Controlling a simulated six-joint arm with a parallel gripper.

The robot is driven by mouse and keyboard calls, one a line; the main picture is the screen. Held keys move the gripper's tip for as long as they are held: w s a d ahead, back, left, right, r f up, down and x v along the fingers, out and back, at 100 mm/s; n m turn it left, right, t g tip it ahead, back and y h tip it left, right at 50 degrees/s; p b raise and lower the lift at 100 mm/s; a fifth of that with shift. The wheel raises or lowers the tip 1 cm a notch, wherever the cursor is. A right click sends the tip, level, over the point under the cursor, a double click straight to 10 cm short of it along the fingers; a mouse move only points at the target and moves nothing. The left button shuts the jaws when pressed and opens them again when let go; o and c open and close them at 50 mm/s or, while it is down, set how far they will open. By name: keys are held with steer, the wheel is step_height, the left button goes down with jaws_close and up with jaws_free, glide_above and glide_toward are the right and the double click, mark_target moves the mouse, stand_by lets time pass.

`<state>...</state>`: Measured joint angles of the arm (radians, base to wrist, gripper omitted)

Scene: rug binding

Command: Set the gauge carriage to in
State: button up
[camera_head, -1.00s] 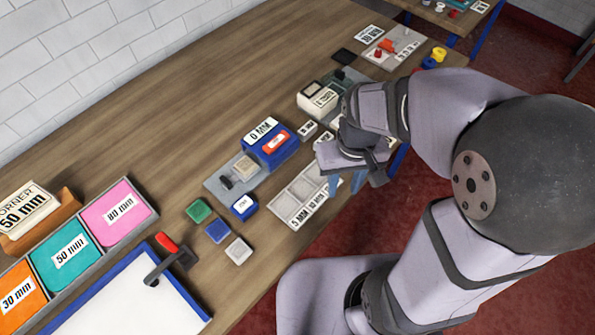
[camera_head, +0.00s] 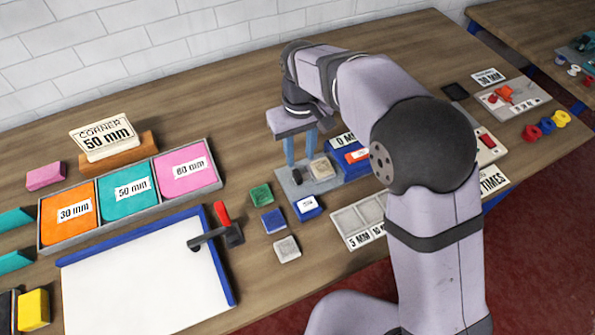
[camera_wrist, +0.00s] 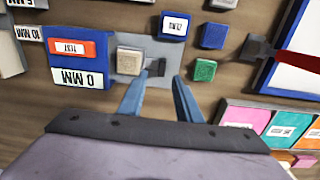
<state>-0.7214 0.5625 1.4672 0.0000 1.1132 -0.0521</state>
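The gauge is a blue box with a "0 MM" label (camera_head: 346,139) and a red button (camera_head: 357,154), joined to a grey base plate (camera_head: 292,200). A beige block (camera_head: 321,169) and a small dark upright piece (camera_head: 296,177), which looks like the carriage, sit on the plate. In the wrist view the dark piece (camera_wrist: 156,68) stands beside the beige block (camera_wrist: 131,61), apart from the blue box (camera_wrist: 80,58). My gripper (camera_head: 300,161) points down, with its blue fingers apart and empty. Its fingertips (camera_wrist: 159,82) are just short of the dark piece, one to each side in the picture.
Green (camera_head: 261,195), blue (camera_head: 273,220) and grey (camera_head: 287,248) blocks lie near the plate. A blue block with a white label (camera_head: 307,206) is at its front edge. A compartment tray (camera_head: 360,219) is right, and a clamp with red handle (camera_head: 222,222) left. Bare wood shows behind my gripper.

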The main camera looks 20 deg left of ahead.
mark_target(298, 174)
steer(key=shift+s+a, duration=0.1)
steer(key=shift+a, duration=0.25)
steer(key=shift+d+f+p, duration=0.1)
steer(key=shift+f+p, duration=1)
steer(key=shift+f, duration=2.6)
jaws_close()
